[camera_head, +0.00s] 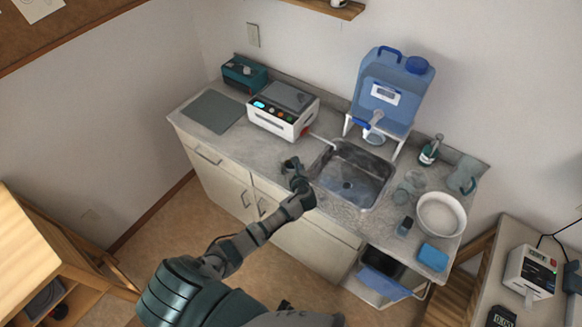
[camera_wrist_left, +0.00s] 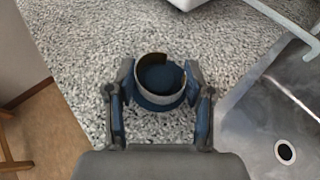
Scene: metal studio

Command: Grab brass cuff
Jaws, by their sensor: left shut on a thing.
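In the left wrist view the brass cuff (camera_wrist_left: 160,103) shows as a round, open band between the two fingers of my left gripper (camera_wrist_left: 160,92). Its rim is pale with a brassy patch inside, and the rest looks dark blue in shade. The fingers press on it from both sides, so the gripper is shut on it. Speckled grey counter lies under and around it. In the head view my left gripper (camera_head: 292,165) is over the counter just left of the sink, and the cuff is too small to make out there. My right gripper is not in view.
The steel sink (camera_head: 352,178) lies right of my left gripper. A white machine with buttons (camera_head: 284,108) stands behind it. A blue water canister (camera_head: 390,88) stands behind the sink. A white bowl (camera_head: 440,215) and blue sponge (camera_head: 433,257) are at the right. A grey mat (camera_head: 213,111) lies left.

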